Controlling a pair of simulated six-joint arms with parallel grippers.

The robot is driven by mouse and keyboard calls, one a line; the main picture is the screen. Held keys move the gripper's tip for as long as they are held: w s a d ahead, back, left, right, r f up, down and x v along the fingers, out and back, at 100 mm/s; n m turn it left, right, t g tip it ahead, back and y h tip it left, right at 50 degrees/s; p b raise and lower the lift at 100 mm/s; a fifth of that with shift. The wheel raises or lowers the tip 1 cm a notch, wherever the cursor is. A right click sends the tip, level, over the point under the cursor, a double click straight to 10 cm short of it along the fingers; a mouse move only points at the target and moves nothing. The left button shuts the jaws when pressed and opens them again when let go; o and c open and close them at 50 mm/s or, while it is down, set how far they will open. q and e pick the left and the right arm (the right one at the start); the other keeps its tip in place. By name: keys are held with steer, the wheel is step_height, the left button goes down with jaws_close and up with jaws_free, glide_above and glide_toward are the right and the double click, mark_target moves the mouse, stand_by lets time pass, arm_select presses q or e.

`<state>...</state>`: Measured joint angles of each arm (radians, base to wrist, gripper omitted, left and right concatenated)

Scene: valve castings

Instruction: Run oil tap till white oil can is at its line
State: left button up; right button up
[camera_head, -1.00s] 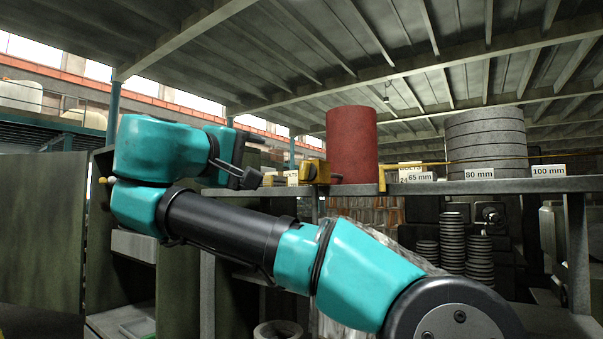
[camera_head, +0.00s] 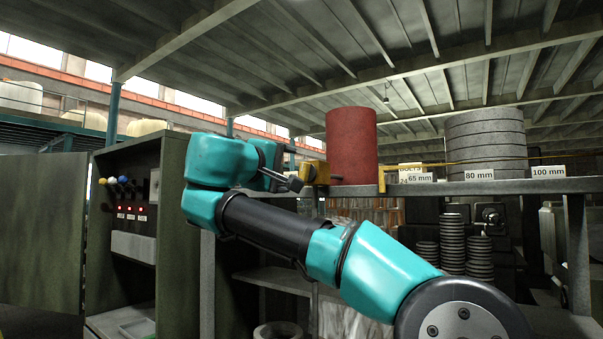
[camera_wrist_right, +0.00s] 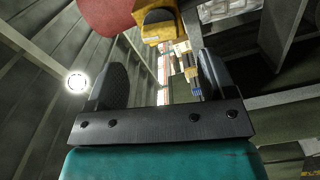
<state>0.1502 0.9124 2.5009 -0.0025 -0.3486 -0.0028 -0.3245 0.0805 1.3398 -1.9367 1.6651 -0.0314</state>
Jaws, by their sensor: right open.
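A red drum (camera_head: 351,145) stands on the grey shelf, with a yellow tap (camera_head: 317,173) on its left side. Both also show at the top of the right wrist view, the drum (camera_wrist_right: 105,12) and the tap (camera_wrist_right: 162,22). My right gripper (camera_head: 294,167) is open and empty, just left of the tap, which lies beyond its fingertips in the wrist view. A pale round rim (camera_head: 278,329) shows at the bottom edge below the shelf. I cannot tell whether it is the white oil can, and no line or oil level shows. My left gripper is out of view.
The grey shelf (camera_head: 470,187) carries size labels and a stack of grey rings (camera_head: 486,140) at the right. A thin yellow rod (camera_head: 435,164) runs along it. An open dark cabinet (camera_head: 170,235) with knobs and red lights stands at the left. Stacked discs (camera_head: 453,245) stand below the shelf.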

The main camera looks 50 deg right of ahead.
mark_target(301, 172)
steer(key=d, duration=0.4)
steer(key=w+d, duration=0.1)
steer(key=d, duration=0.2)
steer(key=shift+w, duration=0.1)
steer(key=c, duration=0.9)
